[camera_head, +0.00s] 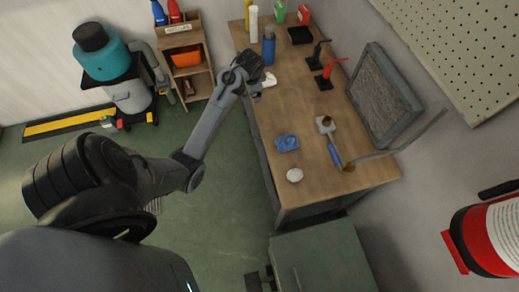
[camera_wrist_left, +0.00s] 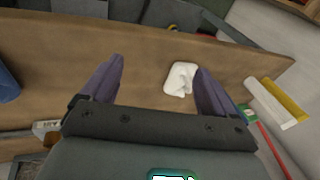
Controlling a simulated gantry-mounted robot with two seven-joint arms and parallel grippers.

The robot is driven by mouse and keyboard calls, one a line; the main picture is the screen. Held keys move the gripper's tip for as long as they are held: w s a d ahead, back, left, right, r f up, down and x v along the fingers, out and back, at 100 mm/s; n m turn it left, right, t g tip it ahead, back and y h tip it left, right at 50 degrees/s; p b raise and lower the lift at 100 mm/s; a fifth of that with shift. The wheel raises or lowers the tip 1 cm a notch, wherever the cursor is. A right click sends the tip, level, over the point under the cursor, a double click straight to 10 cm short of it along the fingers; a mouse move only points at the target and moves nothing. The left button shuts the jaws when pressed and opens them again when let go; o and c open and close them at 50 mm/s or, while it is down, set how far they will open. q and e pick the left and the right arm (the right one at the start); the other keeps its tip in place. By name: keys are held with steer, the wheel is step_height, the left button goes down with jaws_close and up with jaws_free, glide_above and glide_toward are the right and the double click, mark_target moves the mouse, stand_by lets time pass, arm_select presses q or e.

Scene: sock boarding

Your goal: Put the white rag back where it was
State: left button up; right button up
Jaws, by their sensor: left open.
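The white rag (camera_head: 270,79) lies crumpled on the wooden workbench (camera_head: 285,105), near its left edge in the head view. My left gripper (camera_head: 257,96) is just beside it, above the bench edge, and holds nothing. In the left wrist view my left gripper (camera_wrist_left: 160,68) has its two purple fingers spread apart. The rag (camera_wrist_left: 181,78) shows there beyond the gap, close to the right finger, lying on the bench top. My arm hides none of the rag's middle. My right gripper cannot be made out.
A blue bottle (camera_head: 269,48) stands close by my left gripper. A blue cloth-like item (camera_head: 286,143), a white round item (camera_head: 295,175) and a blue-handled tool (camera_head: 333,152) lie nearer the bench's front. A red-and-black clamp-like tool (camera_head: 326,76) stands to the right. The bench middle is fairly clear.

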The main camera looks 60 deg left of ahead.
arm_select(q)
steer(key=s+d+h, duration=0.1)
steer(key=s+d, duration=0.5)
steer(key=d, duration=0.5)
steer(key=s+d+f+t+h, duration=0.1)
steer(key=s+d, duration=0.4)
steer(key=d, duration=0.7)
steer(key=s+d+h, duration=0.1)
steer(key=s+d, duration=0.5)
steer(key=d, duration=0.6)
steer(key=shift+s+d+f+h, duration=0.15)
steer(key=shift+s+f+h, duration=0.15)
steer(key=shift+h, duration=0.1)
